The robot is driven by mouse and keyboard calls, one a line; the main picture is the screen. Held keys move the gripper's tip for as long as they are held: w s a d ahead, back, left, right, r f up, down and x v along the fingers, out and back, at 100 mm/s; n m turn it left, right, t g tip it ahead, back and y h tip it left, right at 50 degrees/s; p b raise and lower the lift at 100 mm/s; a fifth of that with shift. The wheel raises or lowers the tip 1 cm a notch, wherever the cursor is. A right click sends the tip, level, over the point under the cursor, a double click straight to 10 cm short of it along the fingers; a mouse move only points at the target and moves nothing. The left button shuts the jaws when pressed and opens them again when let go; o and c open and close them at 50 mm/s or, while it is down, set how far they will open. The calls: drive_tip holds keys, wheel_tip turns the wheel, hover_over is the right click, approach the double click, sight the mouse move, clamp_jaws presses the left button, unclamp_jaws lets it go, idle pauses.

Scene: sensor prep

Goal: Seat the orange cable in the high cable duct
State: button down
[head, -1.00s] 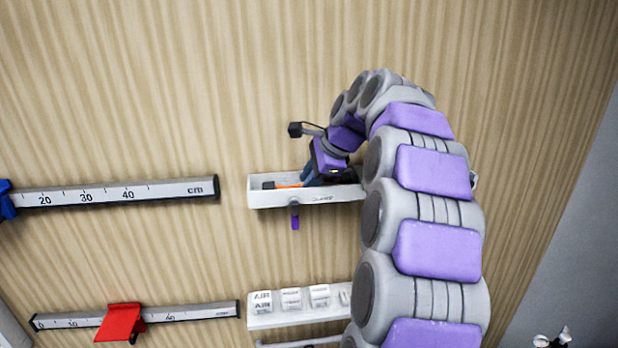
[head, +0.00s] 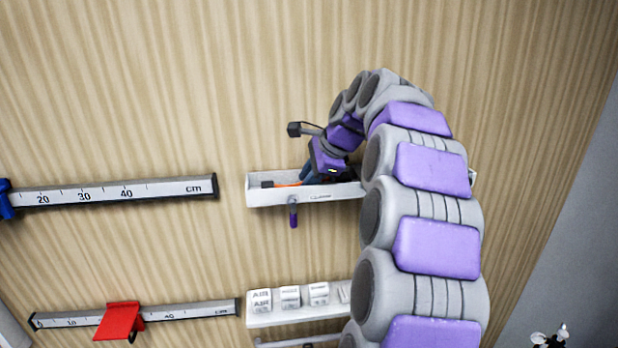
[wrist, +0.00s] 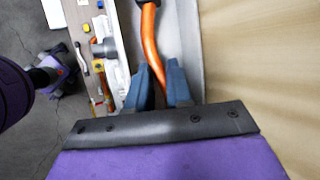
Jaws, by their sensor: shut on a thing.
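The orange cable (wrist: 150,40) runs between the two blue fingers of my gripper (wrist: 165,80) in the wrist view. The fingers are shut on it. A dark connector end shows at the top of the wrist view. In the head view the orange cable (head: 288,184) lies inside the white high cable duct (head: 300,197), a wall-mounted open tray. My gripper (head: 306,174) reaches down into the duct from the right. The duct also shows in the wrist view (wrist: 190,30).
A purple-handled knob (head: 293,216) hangs below the duct. A lower white shelf (head: 300,317) carries labelled white blocks. Two rulers are at left, one with a red slider (head: 120,320), one with a blue slider (head: 5,199). The wall above the duct is bare.

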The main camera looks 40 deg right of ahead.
drive_tip(key=c, duration=1)
unclamp_jaws()
drive_tip(key=shift+w+f, duration=0.1)
drive_tip(key=shift+o, duration=0.3)
drive_tip(key=shift+d, duration=0.1)
drive_tip(key=shift+f, duration=0.1)
drive_tip(key=shift+c, duration=1.2)
